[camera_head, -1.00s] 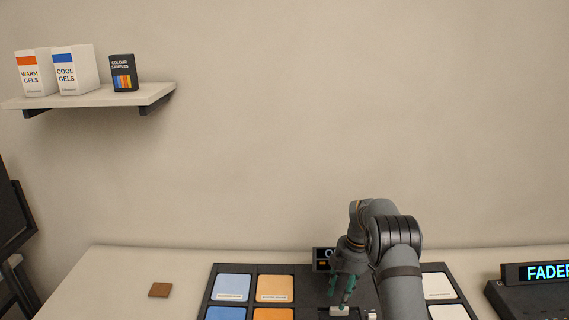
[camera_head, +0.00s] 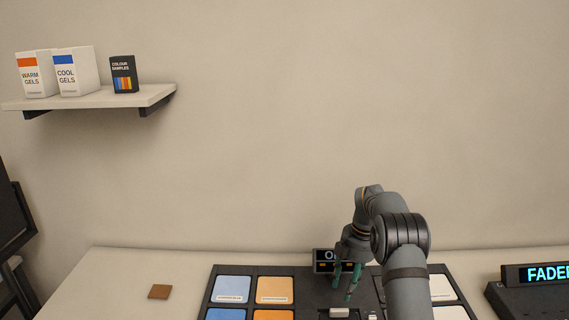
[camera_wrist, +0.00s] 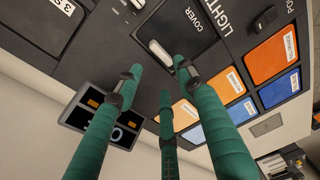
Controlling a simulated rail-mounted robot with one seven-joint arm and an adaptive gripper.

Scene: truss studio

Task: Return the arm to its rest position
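My gripper (camera_head: 347,284) is above the black control panel (camera_head: 244,310), its green fingers pointing down. In the wrist view its fingers (camera_wrist: 158,82) are spread apart, with nothing between them. A pale bar-shaped handle (camera_wrist: 160,52) lies on a dark cover marked "COVER", beyond the fingertips and apart from them. It also shows below the gripper in the head view (camera_head: 340,313). My arm hides part of the panel's right half.
Blue (camera_head: 232,289) and orange pads sit on the panel's left, pale pads on its right. A small display (camera_head: 326,260) stands behind it. A brown square (camera_head: 160,292) lies on the table. A fader console (camera_head: 535,290) is at right. A shelf (camera_head: 95,98) with boxes hangs upper left.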

